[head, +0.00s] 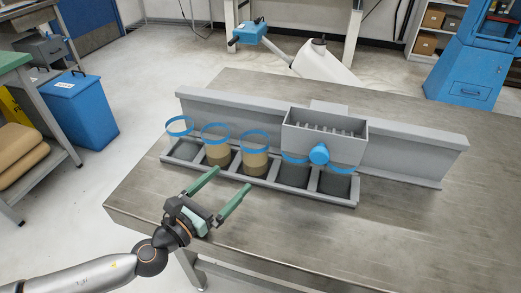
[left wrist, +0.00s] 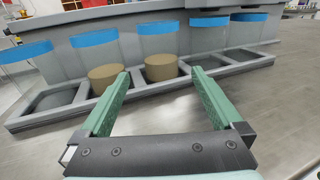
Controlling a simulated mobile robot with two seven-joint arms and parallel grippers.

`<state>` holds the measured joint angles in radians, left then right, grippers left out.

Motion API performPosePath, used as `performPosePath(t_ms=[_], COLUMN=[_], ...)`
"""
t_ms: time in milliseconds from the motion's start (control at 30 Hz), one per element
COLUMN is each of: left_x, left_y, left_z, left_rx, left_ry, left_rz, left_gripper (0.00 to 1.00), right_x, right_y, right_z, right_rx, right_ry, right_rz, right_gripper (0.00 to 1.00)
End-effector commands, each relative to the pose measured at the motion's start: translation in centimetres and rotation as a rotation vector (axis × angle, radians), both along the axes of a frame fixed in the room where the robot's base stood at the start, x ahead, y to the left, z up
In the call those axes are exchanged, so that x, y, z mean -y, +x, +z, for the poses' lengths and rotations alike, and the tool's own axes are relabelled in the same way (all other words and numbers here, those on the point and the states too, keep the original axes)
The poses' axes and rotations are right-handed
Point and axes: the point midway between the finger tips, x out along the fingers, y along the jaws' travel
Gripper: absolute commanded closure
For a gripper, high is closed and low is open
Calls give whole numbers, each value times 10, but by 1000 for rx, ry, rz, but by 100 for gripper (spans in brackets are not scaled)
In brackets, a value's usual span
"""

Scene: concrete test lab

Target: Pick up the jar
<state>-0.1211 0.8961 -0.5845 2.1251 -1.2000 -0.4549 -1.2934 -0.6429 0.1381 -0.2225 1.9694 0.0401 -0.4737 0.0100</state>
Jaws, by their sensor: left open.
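Two clear jars with blue rims and tan contents stand upright in a grey compartment rack: the left one (head: 217,153) and the right one (head: 256,161). They also show in the left wrist view, left jar (left wrist: 107,76) and right jar (left wrist: 161,68). Which jar is meant, I cannot tell. My left gripper (head: 233,178) is open and empty in front of the rack, apart from both jars. In the left wrist view (left wrist: 160,73) the right jar lies beyond and between the fingertips; the left jar is behind the left fingertip. My right gripper is not in view.
The rack (head: 300,204) has further compartments with blue rims at both ends. A grey hopper box (head: 350,145) with a blue knob (head: 319,154) sits above its right part. A grey rail (head: 415,158) runs behind. The metal table (head: 410,235) is clear at the front right.

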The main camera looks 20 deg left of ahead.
Motion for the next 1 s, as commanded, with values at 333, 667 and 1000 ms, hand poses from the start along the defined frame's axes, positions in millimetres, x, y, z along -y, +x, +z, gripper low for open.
performPosePath(t_ms=[333, 667, 1000], left_x=[18, 26, 41], left_y=[50, 72, 110], left_z=[3, 3, 3], left_rx=[3, 2, 1], left_ry=[-4, -4, -4], left_rz=[2, 1, 1], left_gripper=[0, 0, 0], right_x=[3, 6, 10], right_y=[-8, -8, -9], right_z=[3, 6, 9], right_rx=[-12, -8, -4], right_ry=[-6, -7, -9], right_rz=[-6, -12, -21], right_gripper=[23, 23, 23])
